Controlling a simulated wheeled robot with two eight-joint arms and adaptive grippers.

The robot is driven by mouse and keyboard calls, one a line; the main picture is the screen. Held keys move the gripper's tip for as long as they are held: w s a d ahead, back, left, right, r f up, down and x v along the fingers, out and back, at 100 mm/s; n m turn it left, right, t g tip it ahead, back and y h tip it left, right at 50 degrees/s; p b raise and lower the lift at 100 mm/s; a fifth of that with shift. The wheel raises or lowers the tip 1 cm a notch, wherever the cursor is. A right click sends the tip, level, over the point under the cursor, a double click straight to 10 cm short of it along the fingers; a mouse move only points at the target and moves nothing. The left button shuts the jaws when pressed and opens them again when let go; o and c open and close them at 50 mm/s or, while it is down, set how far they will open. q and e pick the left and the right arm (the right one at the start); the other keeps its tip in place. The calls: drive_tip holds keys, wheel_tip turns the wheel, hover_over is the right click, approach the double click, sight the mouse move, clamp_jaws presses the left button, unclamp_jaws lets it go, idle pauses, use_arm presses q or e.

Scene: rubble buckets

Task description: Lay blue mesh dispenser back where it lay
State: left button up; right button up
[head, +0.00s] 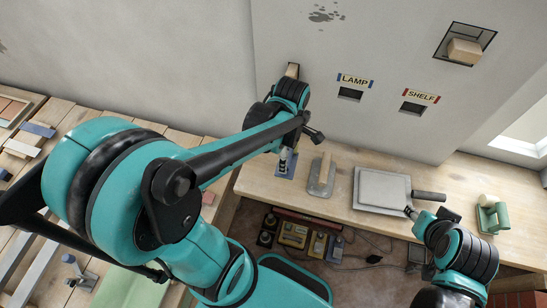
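A flat blue piece (287,166) lies on the wooden bench below my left wrist. It may be the blue mesh dispenser, but no mesh can be made out. My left gripper (284,157) points down over this piece, partly hidden by my own arm. I cannot tell whether its fingers are open or whether they touch the piece. My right gripper (410,212) is at the bench's front edge, by the lower right corner of a grey square board. Its fingers are too small to read.
The grey board (381,188) and a green-based tool (492,214) are further right. The wall has LAMP (354,80) and SHELF (421,95) slots. Boxes and cables lie under the bench.

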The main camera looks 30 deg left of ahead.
use_arm(q)
drive_tip(key=a+f, duration=0.1)
drive_tip(key=f, duration=0.1)
drive_tip(key=w+a+f+b, duration=0.1)
drive_tip(key=a+f, duration=0.3)
drive_tip(key=f, duration=0.1)
drive_tip(key=shift+w+a, duration=0.15)
drive_tip(key=shift+w, duration=0.05)
drive_tip(key=o, duration=1.3)
drive_tip(key=shift+b, duration=0.3)
